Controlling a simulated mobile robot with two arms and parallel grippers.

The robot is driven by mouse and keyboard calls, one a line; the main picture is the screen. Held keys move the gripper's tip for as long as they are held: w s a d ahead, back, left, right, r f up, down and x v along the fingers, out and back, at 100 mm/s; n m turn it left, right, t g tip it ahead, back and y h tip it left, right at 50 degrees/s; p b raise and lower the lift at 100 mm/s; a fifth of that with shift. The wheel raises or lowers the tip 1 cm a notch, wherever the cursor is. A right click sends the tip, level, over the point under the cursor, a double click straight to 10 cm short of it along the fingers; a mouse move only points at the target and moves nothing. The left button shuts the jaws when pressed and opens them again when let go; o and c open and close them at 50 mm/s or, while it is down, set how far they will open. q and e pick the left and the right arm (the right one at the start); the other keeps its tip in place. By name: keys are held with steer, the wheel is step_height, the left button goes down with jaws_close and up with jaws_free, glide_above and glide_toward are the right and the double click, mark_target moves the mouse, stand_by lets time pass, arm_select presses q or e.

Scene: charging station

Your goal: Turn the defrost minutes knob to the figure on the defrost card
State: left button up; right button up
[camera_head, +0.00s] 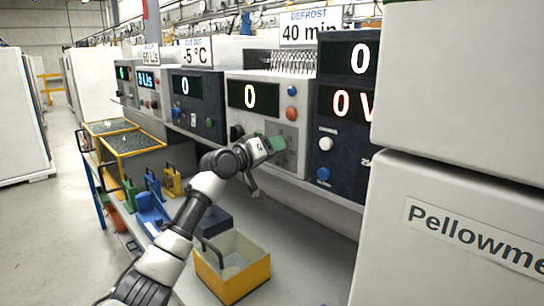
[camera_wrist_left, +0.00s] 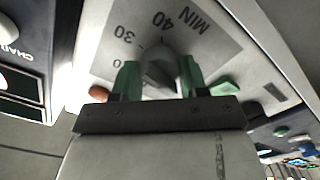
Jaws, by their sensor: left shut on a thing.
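The defrost card (camera_head: 309,30) reads "DEFROST 40 min" and stands on top of the pale machine (camera_head: 248,118), whose dark display (camera_head: 254,96) shows 0. My left gripper (camera_head: 276,145) is at the lower front of this machine. In the left wrist view, its green-padded fingers (camera_wrist_left: 158,80) are shut on the grey knob (camera_wrist_left: 158,68), one on each side. The dial plate (camera_wrist_left: 180,28) around the knob shows 30, 40 and MIN. The fingers hide part of the dial and knob. In the head view the gripper hides the knob. My right gripper is not in view.
A dark blue machine (camera_head: 340,150) with a white knob stands to the right, and another dark machine (camera_head: 197,105) to the left. A yellow bin (camera_head: 233,284) sits below my left arm. A large pale cabinet (camera_head: 450,230) fills the right side.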

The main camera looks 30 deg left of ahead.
arm_select(q)
steer(key=m+b, duration=0.1)
steer(key=m, duration=0.1)
steer(key=m+b, duration=0.1)
steer(key=m, duration=0.1)
steer(key=shift+f+m, duration=0.2)
steer(key=shift+m, duration=0.1)
steer(key=shift+d+m+b, duration=0.1)
steer(key=shift+m+b, duration=0.5)
steer(key=shift+m, duration=1.9)
steer(key=o, duration=0.9)
steer(key=shift+r, duration=0.1)
steer(key=shift+s, duration=0.1)
steer(key=shift+b+v, duration=1.3)
steer(key=shift+v, duration=4)
